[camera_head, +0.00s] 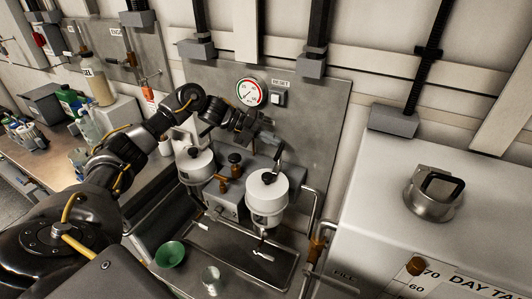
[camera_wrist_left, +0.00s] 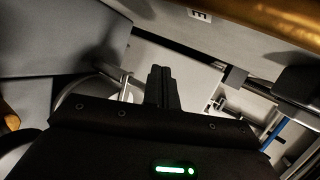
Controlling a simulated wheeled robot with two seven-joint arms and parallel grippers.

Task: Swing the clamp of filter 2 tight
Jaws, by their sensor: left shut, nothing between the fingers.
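Two white filter housings stand on the grey unit: a left one (camera_head: 196,163) and a right one (camera_head: 267,194). I cannot read which is number 2. A dark lever-like part (camera_head: 279,157) rises behind the right housing; I cannot tell how far it is swung. My left arm reaches in from the left, and its gripper (camera_head: 262,127) is above and behind the housings, in front of the backplate and apart from the right lid. In the left wrist view its fingers (camera_wrist_left: 161,84) are together and empty. My right gripper is not in view.
A round gauge (camera_head: 252,92) and a reset button (camera_head: 279,98) are on the backplate. Brass valves (camera_head: 225,185) sit between the housings. A metal tray (camera_head: 240,250), green funnel (camera_head: 171,254) and clear cup (camera_head: 211,279) are below. A white tank (camera_head: 430,245) stands at right.

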